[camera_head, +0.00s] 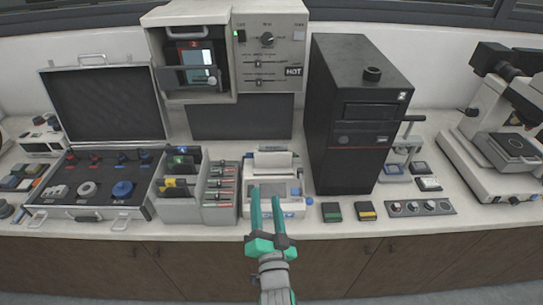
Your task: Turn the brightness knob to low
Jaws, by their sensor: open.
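My gripper (266,193) is in the lower middle, its two green fingers apart and empty. They point away from me, in front of a small white printer-like device (290,190); I cannot tell whether they touch it. No knob is readably labelled brightness. A microscope (490,150) stands at the far right, with a small dark knob (514,200) low on its base front and another dark knob (472,112) on its left side. A round dial (267,39) sits on the upright panel of the press unit at the back. My gripper is well left of the microscope.
A tall black box (345,120) stands right of centre. A strip of small knobs (420,208) and two small dark blocks (332,212) lie along the counter's front edge. An open case (100,130) and racks (218,200) fill the left. Air before the counter is free.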

